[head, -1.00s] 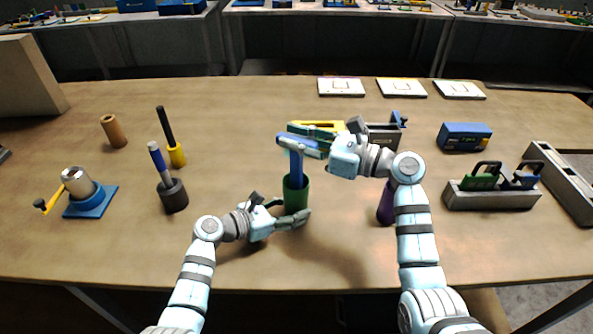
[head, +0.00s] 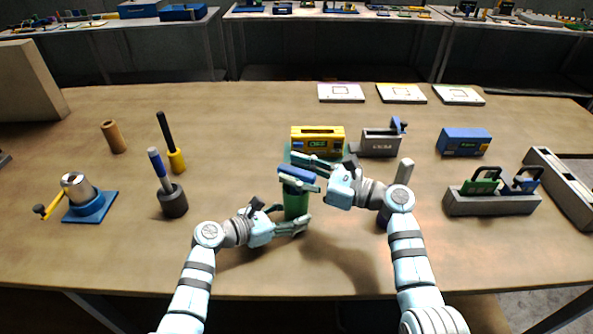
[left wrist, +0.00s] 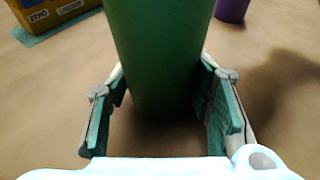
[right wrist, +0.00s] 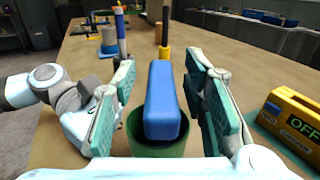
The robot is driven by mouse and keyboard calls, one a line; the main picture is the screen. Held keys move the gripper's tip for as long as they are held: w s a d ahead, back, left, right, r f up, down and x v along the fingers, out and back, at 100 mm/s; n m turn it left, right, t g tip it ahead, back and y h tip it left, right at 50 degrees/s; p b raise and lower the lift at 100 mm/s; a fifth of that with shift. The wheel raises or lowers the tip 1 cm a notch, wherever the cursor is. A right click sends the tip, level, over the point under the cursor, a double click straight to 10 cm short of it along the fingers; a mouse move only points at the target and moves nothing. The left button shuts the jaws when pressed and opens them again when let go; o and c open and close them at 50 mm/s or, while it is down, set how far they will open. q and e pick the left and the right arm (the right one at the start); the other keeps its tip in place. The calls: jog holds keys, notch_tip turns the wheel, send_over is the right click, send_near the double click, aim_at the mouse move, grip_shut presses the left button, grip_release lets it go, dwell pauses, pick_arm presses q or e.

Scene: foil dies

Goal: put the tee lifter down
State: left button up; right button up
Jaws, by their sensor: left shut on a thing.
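The blue tee lifter (head: 296,173) stands upright in the green cup (head: 295,205), with its crossbar just above the rim and its stem hidden inside. My left gripper (head: 292,226) is shut around the lower part of the cup, which fills the space between its fingers in the left wrist view (left wrist: 155,60). My right gripper (head: 303,172) is open, with a finger on each side of the crossbar. The right wrist view shows gaps between the crossbar (right wrist: 163,100) and both fingers.
A yellow box (head: 318,138) with a display stands just behind the cup, and a grey holder (head: 379,145) stands right of it. A dark cylinder (head: 384,216) is partly hidden behind my right arm. The front middle of the table is clear.

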jog(key=shift+s+d+r, duration=0.1)
jog(key=shift+d, duration=0.15)
jog(key=v, duration=1.1)
jog(key=shift+d, duration=0.25)
jog(key=shift+s, duration=0.1)
pick_arm(q)
jog(key=o, duration=0.9)
jog(key=shift+o, duration=0.2)
